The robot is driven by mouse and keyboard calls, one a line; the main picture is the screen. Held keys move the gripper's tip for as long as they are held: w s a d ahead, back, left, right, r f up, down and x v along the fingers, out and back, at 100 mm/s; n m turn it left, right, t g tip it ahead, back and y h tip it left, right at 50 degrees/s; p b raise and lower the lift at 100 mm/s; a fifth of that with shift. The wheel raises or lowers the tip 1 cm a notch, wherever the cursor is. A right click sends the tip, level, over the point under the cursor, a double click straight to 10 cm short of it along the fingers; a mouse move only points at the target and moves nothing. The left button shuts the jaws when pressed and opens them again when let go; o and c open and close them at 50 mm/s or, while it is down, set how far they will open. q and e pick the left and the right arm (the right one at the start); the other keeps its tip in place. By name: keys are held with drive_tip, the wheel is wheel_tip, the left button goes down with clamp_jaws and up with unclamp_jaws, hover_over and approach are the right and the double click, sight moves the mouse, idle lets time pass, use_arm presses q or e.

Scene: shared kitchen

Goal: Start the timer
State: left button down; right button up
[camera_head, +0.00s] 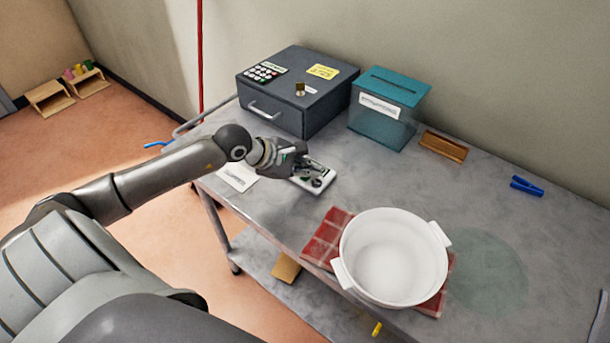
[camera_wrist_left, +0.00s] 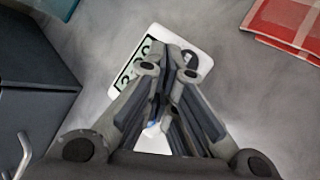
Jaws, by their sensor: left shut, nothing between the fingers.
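The timer (camera_head: 325,183) is a small white device lying on the grey metal table, in front of the dark grey box. In the left wrist view the timer (camera_wrist_left: 202,62) shows a dark-digit display, partly covered, and a dark round mark near one corner. My left gripper (camera_head: 316,170) is over the timer, with its fingers shut and nothing between them. In the left wrist view the closed fingertips (camera_wrist_left: 170,65) overlap the timer's face and hide part of it. I cannot tell whether they touch it. My right gripper is not in view.
The dark grey box (camera_head: 285,117) with a keypad and handle stands behind the timer. A teal box (camera_head: 375,130) is to its right. A white pot (camera_head: 392,265) sits on a red checked cloth (camera_head: 322,240) at the front. A blue clip (camera_head: 526,186) lies at right.

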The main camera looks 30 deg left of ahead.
sight(307, 179)
use_arm(q)
drive_tip(key=shift+r, duration=0.75)
drive_tip(key=shift+r+p, duration=0.1)
drive_tip(key=shift+p, duration=0.25)
drive_tip(key=shift+r+p, duration=1.1)
drive_tip(key=shift+r, duration=1.3)
